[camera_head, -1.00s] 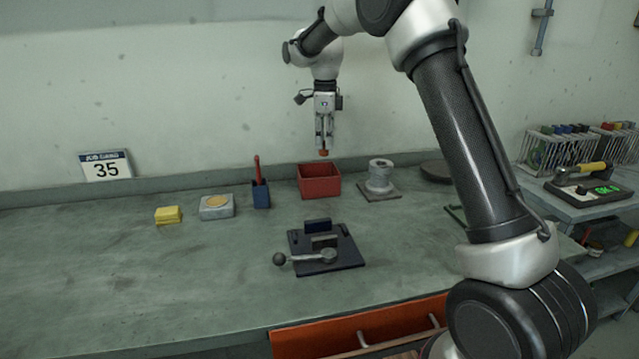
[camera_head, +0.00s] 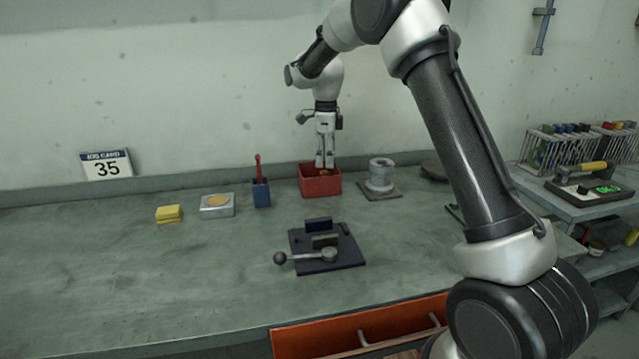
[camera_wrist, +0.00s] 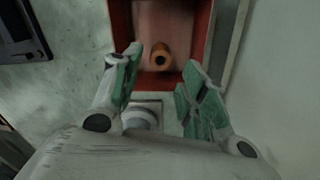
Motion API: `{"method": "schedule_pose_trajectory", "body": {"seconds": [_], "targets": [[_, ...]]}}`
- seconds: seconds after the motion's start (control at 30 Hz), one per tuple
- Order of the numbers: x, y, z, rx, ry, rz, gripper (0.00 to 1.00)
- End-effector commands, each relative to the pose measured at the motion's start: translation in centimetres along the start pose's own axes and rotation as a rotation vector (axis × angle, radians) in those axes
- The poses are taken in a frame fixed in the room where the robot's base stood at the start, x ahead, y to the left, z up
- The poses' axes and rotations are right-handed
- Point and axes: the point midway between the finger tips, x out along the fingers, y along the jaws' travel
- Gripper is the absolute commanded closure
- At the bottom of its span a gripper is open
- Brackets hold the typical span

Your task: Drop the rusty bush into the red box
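The red box (camera_head: 320,183) stands at the back of the bench, and it shows in the wrist view with its red wall (camera_wrist: 202,35). The rusty bush (camera_wrist: 160,56), an orange-brown ring with a dark hole, is inside the box's outline in the wrist view, apart from the fingers. In the head view the bush (camera_head: 324,172) is a small reddish spot just below the fingertips. My gripper (camera_head: 325,164) points down over the box, its fingertips at about rim height. In the wrist view my gripper (camera_wrist: 158,85) has its green-padded fingers spread with nothing between them.
A blue holder (camera_head: 261,193) with a red tool stands left of the box. A grey flanged part (camera_head: 380,178) stands to its right. A dark fixture with a ball lever (camera_head: 325,250) lies in front. The bench's left front is clear.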

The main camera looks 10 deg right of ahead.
Motion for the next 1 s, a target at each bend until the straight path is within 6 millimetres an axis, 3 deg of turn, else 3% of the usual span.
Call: {"method": "schedule_pose_trajectory", "body": {"seconds": [0.37, 0.47, 0.8, 1.0], "targets": [[-0.4, 0.0, 0.0, 0.000, -0.001, -0.001, 0.49], [-1.7, -0.1, 0.1, 0.000, -0.002, -0.003, 0.49], [-9.0, -0.1, 0.0, 0.000, -0.001, -0.002, 0.49], [-11.5, 0.0, 0.0, 0.000, -0.001, -0.001, 0.49]]}}
